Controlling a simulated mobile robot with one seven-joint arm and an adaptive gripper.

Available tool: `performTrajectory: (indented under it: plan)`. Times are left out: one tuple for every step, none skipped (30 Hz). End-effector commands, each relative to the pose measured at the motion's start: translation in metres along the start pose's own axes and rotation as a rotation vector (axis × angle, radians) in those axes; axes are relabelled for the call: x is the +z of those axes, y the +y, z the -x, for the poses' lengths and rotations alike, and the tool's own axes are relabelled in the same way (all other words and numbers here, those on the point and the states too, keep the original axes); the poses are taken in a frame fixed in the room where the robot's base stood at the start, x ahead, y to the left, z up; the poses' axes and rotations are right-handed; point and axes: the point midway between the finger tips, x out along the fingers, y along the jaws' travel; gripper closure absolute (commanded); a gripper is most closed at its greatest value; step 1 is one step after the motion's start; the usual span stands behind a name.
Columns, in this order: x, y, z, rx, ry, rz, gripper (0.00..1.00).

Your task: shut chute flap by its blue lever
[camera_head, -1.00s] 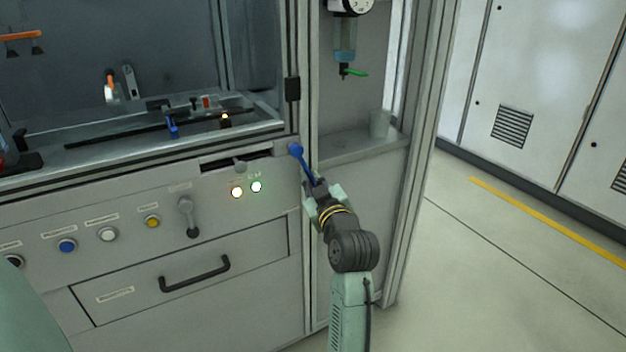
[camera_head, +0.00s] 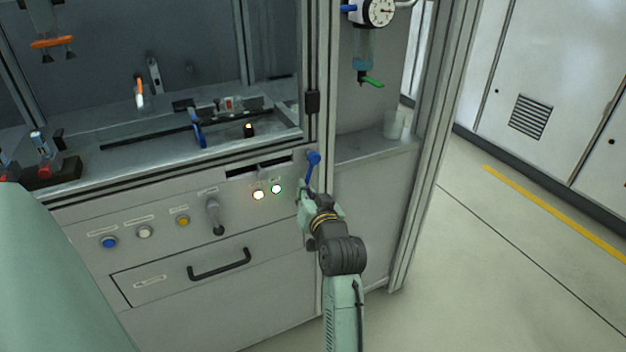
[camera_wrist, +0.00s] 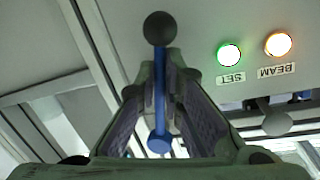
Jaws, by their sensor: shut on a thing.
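The blue lever (camera_head: 310,172) sits on the grey front panel near the cabinet's corner post. Its round blue hub is at the top and its arm hangs almost straight down, leaning slightly left. My gripper (camera_head: 304,192) is shut on the lever's lower part. In the wrist view, the blue lever (camera_wrist: 160,95) runs lengthwise between the fingers of my gripper (camera_wrist: 160,75), with a dark ball at its far end. The fingers hide part of it in the head view. I cannot tell for certain which part is the chute flap.
Two lit buttons, one amber (camera_head: 258,195) and one green (camera_head: 276,189), sit just left of my gripper. A grey lever (camera_head: 214,215), a dark slot (camera_head: 243,170) and a drawer handle (camera_head: 219,265) are on the same panel. The floor to the right is clear.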

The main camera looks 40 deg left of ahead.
Motion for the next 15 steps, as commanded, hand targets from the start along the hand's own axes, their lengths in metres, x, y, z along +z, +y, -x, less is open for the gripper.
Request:
performTrajectory:
  plan:
    - [-0.0041, -0.0048, 0.0007, -0.005, -0.005, -0.024, 1.0]
    - [-0.0039, -0.0059, 0.0009, -0.006, -0.008, -0.039, 1.0]
    - [-0.0035, -0.0071, 0.0012, -0.007, -0.011, -0.056, 1.0]
    - [-0.0033, -0.0078, 0.0014, -0.008, -0.013, -0.069, 1.0]
    - [-0.0032, -0.0086, 0.0015, -0.009, -0.015, -0.079, 1.0]
    - [-0.003, -0.0094, 0.0017, -0.01, -0.018, -0.092, 1.0]
    - [-0.003, -0.01, 0.0018, -0.01, -0.019, -0.101, 1.0]
    - [-0.0029, -0.0105, 0.0018, -0.011, -0.02, -0.108, 1.0]
    - [-0.0028, -0.011, 0.0019, -0.012, -0.021, -0.116, 1.0]
    - [-0.0027, -0.0114, 0.002, -0.012, -0.022, -0.122, 1.0]
    - [-0.0026, -0.0117, 0.002, -0.013, -0.023, -0.127, 1.0]
    - [-0.0025, -0.012, 0.002, -0.013, -0.024, -0.132, 1.0]
    - [-0.0025, -0.0122, 0.002, -0.014, -0.024, -0.135, 1.0]
    - [-0.0024, -0.0123, 0.002, -0.014, -0.024, -0.137, 1.0]
    - [-0.0022, -0.0125, 0.002, -0.015, -0.025, -0.14, 1.0]
